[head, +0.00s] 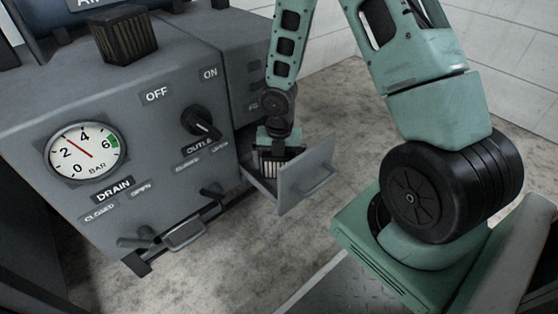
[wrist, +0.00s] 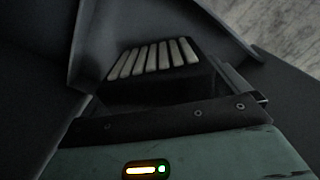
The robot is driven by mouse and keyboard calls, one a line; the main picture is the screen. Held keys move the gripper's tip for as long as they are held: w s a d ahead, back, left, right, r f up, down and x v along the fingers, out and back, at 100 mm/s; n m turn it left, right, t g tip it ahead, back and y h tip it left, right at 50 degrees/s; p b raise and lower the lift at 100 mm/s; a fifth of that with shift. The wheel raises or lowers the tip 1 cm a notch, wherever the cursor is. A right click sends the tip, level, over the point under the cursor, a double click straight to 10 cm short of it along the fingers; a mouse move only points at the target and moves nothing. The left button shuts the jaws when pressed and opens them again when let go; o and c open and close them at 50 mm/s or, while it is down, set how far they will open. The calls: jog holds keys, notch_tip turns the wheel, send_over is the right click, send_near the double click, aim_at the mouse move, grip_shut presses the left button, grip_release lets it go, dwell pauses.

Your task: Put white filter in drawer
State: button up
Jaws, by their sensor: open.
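The white filter (head: 268,166), a dark block with a row of white pleats, is inside the open drawer (head: 306,179) at the right side of the grey machine. It also shows in the wrist view (wrist: 155,58), pleats facing up, between the drawer's walls. My gripper (head: 279,150) points down into the drawer, right at the filter. Its jaws are open. The fingertips are mostly hidden, so I cannot tell whether they touch the filter. The drawer is pulled out, and its front panel with a handle stands to the right of my gripper.
The grey machine (head: 150,120) carries a pressure gauge (head: 84,151), an outlet knob (head: 201,123) and a drain lever (head: 176,236). A dark filter-like block with yellowish pleats (head: 124,35) sits on top. The floor right of the drawer is clear.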

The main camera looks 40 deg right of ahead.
notch_tip(320, 180, up, 12)
jog(key=p, duration=0.8)
jog(key=shift+f, duration=0.15)
jog(key=shift+a+r+p, duration=0.3)
jog(key=shift+r, duration=0.15)
jog(key=s+a+r+m, duration=1.8)
jog(key=s+a+m, duration=0.1)
jog(key=a, duration=0.3)
jog(key=shift+s+r+m+y, duration=0.2)
jog(key=shift+m+y, duration=0.1)
jog(key=shift+m, duration=0.1)
